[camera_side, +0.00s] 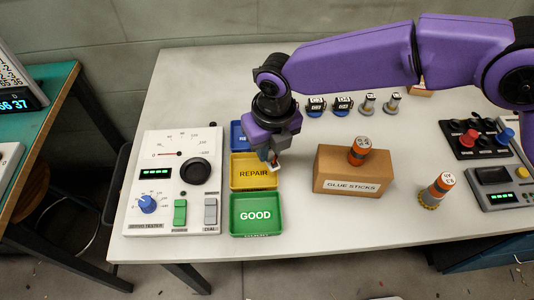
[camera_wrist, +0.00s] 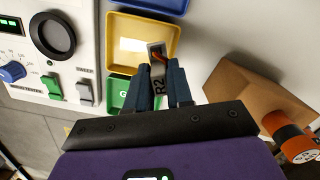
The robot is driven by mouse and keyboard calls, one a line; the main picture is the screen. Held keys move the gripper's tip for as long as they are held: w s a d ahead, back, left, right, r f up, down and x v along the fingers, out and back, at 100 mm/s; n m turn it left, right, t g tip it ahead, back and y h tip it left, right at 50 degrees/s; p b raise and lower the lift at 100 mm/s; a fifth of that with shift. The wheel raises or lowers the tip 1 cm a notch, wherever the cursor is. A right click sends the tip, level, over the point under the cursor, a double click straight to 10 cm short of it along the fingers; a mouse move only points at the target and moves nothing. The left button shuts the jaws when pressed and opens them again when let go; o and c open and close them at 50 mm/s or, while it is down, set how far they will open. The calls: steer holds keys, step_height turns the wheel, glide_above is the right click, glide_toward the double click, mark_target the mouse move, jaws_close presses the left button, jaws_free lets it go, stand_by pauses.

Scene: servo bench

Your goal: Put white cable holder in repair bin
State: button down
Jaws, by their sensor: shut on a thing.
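My gripper (camera_side: 273,160) points down at the right edge of the yellow repair bin (camera_side: 238,183), seemingly above it; the exact height is hard to tell. The holder also shows as a small pale piece in the side view (camera_side: 274,166). In the wrist view it overlaps the lower right edge of the yellow bin (camera_wrist: 118,35). A pale label lies on the bin floor, which otherwise looks empty.
The green GOOD bin (camera_side: 236,230) is in front and a blue bin (camera_side: 236,130) behind. The servo tester (camera_side: 140,190) stands left. A cardboard glue sticks box (camera_side: 330,165) with an orange item on top stands right.

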steer(key=shift+w+a+f, duration=0.15)
steer(key=shift+f, duration=1.65)
steer(key=shift+f, duration=0.1)
steer(key=shift+f, duration=0.1)
steer(key=c, duration=1)
jaws_free()
steer(key=r, duration=0.7)
steer(key=s+r, duration=0.1)
steer(key=r, duration=0.3)
steer(key=shift+d, duration=0.2)
steer(key=shift+s+d+r, duration=0.1)
steer(key=shift+s+r, duration=0.05)
steer(key=shift+r, duration=0.55)
